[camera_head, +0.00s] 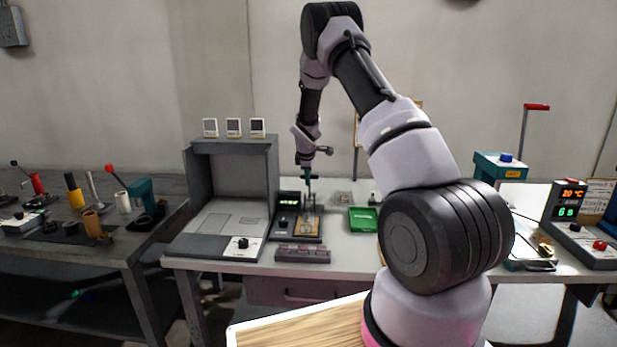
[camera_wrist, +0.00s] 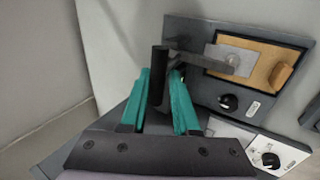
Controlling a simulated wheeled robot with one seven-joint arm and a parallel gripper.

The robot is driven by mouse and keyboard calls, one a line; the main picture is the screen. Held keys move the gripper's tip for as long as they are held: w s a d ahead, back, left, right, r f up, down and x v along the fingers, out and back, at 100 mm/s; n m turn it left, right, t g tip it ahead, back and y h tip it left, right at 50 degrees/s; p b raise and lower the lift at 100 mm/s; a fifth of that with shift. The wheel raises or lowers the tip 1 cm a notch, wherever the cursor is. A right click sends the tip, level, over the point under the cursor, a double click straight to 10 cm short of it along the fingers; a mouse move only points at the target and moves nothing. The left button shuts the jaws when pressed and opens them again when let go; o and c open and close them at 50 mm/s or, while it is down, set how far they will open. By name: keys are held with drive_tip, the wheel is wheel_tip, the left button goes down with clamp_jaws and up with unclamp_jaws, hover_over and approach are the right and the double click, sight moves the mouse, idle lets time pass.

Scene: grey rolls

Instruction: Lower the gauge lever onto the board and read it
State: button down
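The gauge stand (camera_head: 299,224) is a dark unit with a small green-lit display, on the middle bench. In the wrist view its grey base (camera_wrist: 186,30) carries a tan board (camera_wrist: 254,63) with a pale plate. The gauge lever (camera_wrist: 201,56) reaches across from the left over the board; whether its tip touches cannot be told. A black upright handle (camera_wrist: 157,75) stands between the teal fingers of my gripper (camera_wrist: 159,88). The fingers are apart around it; whether they press on it is unclear. In the head view my gripper (camera_head: 308,190) is above the stand. The display's digits are unreadable.
A grey open-fronted booth (camera_head: 232,146) stands left of the gauge. A green tray (camera_head: 363,219) lies to its right and a reddish-grey block (camera_head: 302,254) in front. A black knob (camera_wrist: 229,101) sits beside the board. A red-and-green numeric display (camera_head: 567,202) stands far right.

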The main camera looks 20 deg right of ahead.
drive_tip(key=shift+s+a+f+g, duration=0.15)
drive_tip(key=shift+s+a+f, duration=0.1)
drive_tip(key=shift+s+f, duration=0.25)
drive_tip(key=shift+s+a+f+g, duration=0.2)
drive_tip(key=shift+s+f, duration=0.2)
drive_tip(key=shift+f, duration=0.15)
drive_tip(key=shift+c, duration=1)
unclamp_jaws()
drive_tip(key=shift+r, duration=0.1)
drive_tip(key=shift+w+d+r, duration=0.2)
drive_tip(key=shift+r, duration=0.15)
drive_tip(key=v, duration=1)
drive_tip(key=shift+s+r, duration=0.15)
drive_tip(key=shift+s, duration=0.15)
